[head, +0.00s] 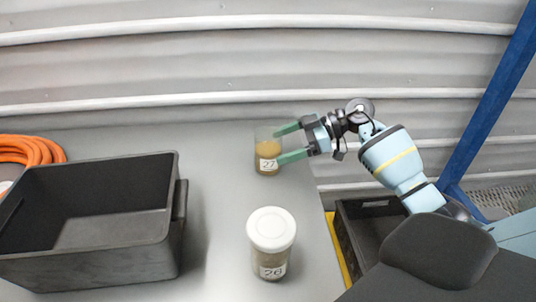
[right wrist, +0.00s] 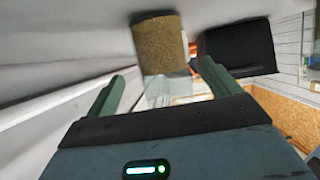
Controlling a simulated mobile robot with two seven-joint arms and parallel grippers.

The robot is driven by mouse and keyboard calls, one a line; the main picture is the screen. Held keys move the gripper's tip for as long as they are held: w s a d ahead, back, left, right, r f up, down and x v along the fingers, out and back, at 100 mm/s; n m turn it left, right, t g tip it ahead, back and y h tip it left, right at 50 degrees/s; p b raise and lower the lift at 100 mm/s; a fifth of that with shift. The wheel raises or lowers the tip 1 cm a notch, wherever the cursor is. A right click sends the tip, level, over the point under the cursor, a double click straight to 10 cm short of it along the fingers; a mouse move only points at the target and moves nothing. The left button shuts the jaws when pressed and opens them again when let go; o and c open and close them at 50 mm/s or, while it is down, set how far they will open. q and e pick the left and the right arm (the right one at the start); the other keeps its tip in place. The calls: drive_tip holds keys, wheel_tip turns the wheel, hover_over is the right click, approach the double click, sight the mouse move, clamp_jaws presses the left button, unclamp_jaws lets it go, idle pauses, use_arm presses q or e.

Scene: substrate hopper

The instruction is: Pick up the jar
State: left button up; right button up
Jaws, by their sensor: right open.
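A clear jar labelled 27 (head: 267,160), with tan grainy contents in its lower part, stands upright on the grey table near its back edge. No lid shows on it. My right gripper (head: 277,143) is open and reaches in from the right, its two green fingers at the jar's sides. In the right wrist view the jar (right wrist: 161,45) appears inverted, ahead of and between the fingertips (right wrist: 165,75); contact cannot be told. A second jar labelled 26 (head: 271,255), with a white lid, stands nearer on the table. My left gripper is not in view.
A black open bin (head: 165,215) stands on the left of the table, with an orange coiled hose (head: 35,150) behind it. A dark crate (head: 350,215) is beyond the table's right edge. A corrugated wall (head: 200,70) rises behind. Table between bin and jars is clear.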

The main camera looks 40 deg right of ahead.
sight(268, 152)
drive_tip(key=x, duration=0.5)
drive_tip(key=shift+s+f, duration=0.2)
drive_tip(key=shift+f, duration=0.05)
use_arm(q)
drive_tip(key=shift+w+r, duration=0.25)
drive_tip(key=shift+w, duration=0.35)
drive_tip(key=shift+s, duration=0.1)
use_arm(e)
drive_tip(key=c, duration=0.7)
drive_tip(key=shift+r, duration=0.1)
drive_tip(key=c, duration=0.7)
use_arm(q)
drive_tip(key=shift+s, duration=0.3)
use_arm(e)
drive_tip(key=shift+c, duration=0.2)
